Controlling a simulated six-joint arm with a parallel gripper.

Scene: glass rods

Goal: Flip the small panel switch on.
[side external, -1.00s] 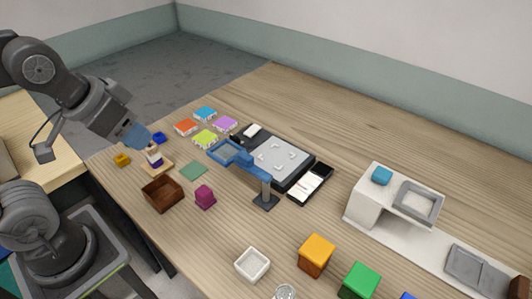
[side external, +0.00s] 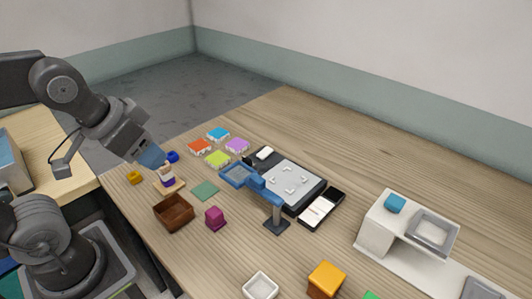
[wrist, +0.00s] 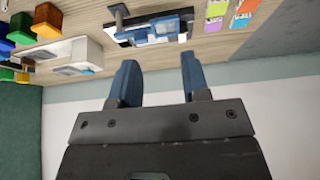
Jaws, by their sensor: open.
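I cannot clearly pick out the small panel switch. A dark panel with a pale grey plate (side external: 293,183) lies mid-table, and a small white piece (side external: 265,153) sits at its far-left corner. A black-and-white flat device (side external: 321,209) lies just right of it. My gripper is well away from both.
A blue-framed magnifier on a stand (side external: 262,188) rises in front of the dark panel. Coloured tiles (side external: 217,158), a brown box (side external: 174,212) and a magenta block (side external: 215,217) lie nearer my arm. A white stand (side external: 377,230) is at right. The table's back right is clear.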

